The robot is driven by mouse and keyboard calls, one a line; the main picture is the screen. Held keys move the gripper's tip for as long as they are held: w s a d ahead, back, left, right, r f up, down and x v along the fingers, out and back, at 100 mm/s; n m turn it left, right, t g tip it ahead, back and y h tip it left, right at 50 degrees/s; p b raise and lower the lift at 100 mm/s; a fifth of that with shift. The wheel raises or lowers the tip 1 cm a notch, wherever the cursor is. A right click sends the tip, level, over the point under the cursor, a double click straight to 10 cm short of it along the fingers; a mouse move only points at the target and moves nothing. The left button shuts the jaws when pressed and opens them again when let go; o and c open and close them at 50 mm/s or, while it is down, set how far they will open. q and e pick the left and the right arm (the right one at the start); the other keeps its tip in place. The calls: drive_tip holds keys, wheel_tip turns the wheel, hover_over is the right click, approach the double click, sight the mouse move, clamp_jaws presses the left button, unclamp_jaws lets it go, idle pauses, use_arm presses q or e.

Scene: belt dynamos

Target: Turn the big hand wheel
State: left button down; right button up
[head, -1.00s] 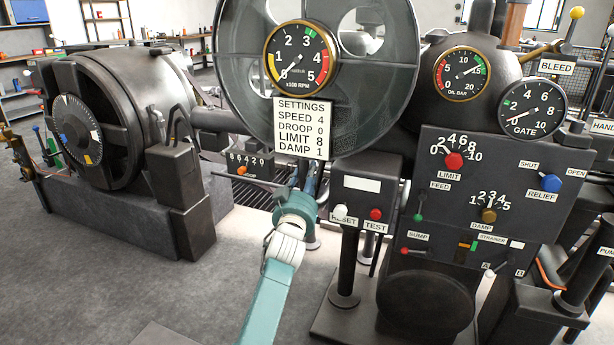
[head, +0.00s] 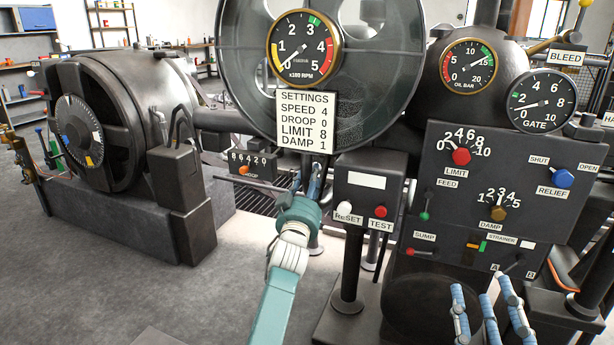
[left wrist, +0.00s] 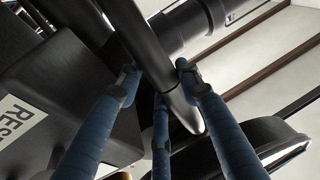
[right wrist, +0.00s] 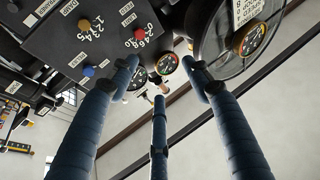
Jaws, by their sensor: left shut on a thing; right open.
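I cannot make out a thing that is clearly the big hand wheel. A large dark disc (head: 385,125) stands behind the rpm gauge; I cannot tell whether it turns. My left gripper (head: 313,180) is below the settings plate, left of the RESET and TEST box. In the left wrist view my left gripper (left wrist: 158,82) is closed around a dark round-ended bar (left wrist: 178,100). My right gripper (head: 487,300) is low at the right, in front of the control panel. In the right wrist view my right gripper (right wrist: 160,75) is open, with nothing between its fingers.
The control panel (head: 475,215) carries several knobs and small levers. The RESET and TEST box (head: 368,205) stands on a post close to my left gripper. A dark generator (head: 120,125) sits on a plinth at left. Grey floor (head: 130,290) is clear in front.

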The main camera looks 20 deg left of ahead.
use_arm(q)
drive_tip(key=shift+d, duration=0.2)
drive_tip(key=c, duration=1.2)
unclamp_jaws()
drive_tip(key=shift+w+d+f, duration=0.1)
drive_tip(key=shift+w+f, duration=0.05)
drive_tip(key=shift+w, duration=0.05)
drive_tip(key=shift+s, duration=0.45)
drive_tip(key=v, duration=1.1)
drive_tip(key=shift+s, duration=0.25)
